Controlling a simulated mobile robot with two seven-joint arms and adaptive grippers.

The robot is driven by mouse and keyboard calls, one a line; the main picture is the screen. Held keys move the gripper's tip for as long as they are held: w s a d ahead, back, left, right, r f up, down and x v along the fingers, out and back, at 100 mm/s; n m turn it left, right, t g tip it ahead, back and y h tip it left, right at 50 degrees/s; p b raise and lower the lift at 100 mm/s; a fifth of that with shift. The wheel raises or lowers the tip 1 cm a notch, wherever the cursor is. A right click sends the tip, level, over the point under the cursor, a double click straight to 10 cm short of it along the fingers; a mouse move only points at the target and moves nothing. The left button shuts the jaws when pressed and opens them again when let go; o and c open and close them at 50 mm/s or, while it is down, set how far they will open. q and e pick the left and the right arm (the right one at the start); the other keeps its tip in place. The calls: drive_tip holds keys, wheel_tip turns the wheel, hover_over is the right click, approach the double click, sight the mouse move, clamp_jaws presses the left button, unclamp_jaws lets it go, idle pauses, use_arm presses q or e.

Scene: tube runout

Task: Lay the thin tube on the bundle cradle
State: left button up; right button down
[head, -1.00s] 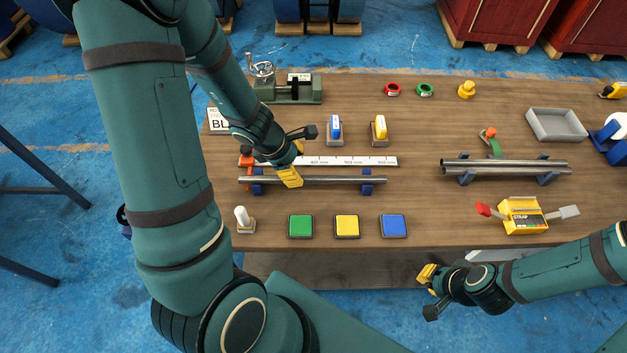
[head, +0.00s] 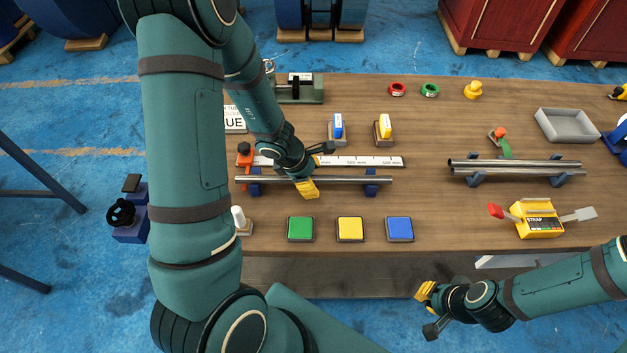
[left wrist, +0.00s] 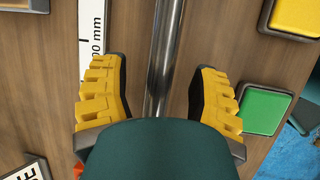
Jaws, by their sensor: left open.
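The thin tube (head: 350,180) is a shiny grey tube lying level across two blue supports (head: 371,190) on the left half of the bench. My left gripper (head: 307,188) is over the tube, left of its right support. In the left wrist view the tube (left wrist: 163,60) runs between the two open yellow fingers, with a gap on each side. The bundle cradle (head: 475,180), with dark blue blocks, stands on the right and bears grey tubes (head: 515,167). My right gripper (head: 425,292) hangs in front of the bench, away from the tubes; its finger opening is unclear.
A white ruler (head: 370,161) lies behind the thin tube. Green (head: 300,229), yellow (head: 350,229) and blue (head: 399,229) pads lie in front. A yellow strap tool (head: 538,219) sits before the cradle, and a grey tray (head: 561,126) behind it. Bench between the tubes is clear.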

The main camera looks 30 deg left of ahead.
sight(312, 177)
use_arm(q)
clamp_jaws()
drive_tip(key=shift+r, duration=0.1)
wheel_tip(312, 177, up, 9)
drive_tip(key=p, duration=0.6)
drive_tip(key=shift+r+p, duration=0.5)
drive_tip(key=shift+p, duration=0.1)
drive_tip(key=shift+w, duration=0.1)
idle(0.4)
